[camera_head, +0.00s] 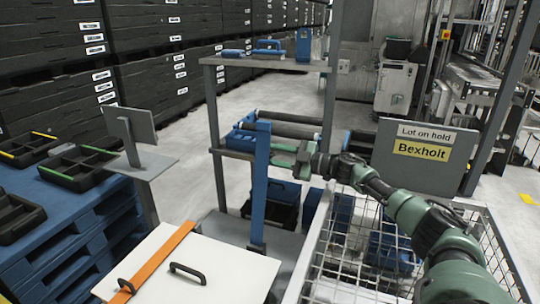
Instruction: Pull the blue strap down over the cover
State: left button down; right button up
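A blue strap-like strip (259,190) runs upright in front of the metal rack, from the dark rollers down to a small foot beside the white panel. A white panel (215,268), perhaps the cover, lies at the lower left with black handles and an orange strip across it. My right gripper (279,156) reaches in from the right at the upper part of the blue strip. Its fingertips are close to the strip. I cannot tell whether they touch it or are shut on it. My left gripper is not in view.
A wire-mesh cage (338,262) stands below my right arm. A "Lot on hold / Bexholt" sign (424,142) is at the right. The rack's top shelf (228,61) holds blue items. Blue pallets (75,225) with black trays stand at the left.

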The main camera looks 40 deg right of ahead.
jog(key=shift+w+a+r, duration=0.1)
jog(key=shift+w+a, duration=0.2)
jog(key=shift+w, duration=0.2)
grip_shut()
jog(key=shift+d+r, duration=0.1)
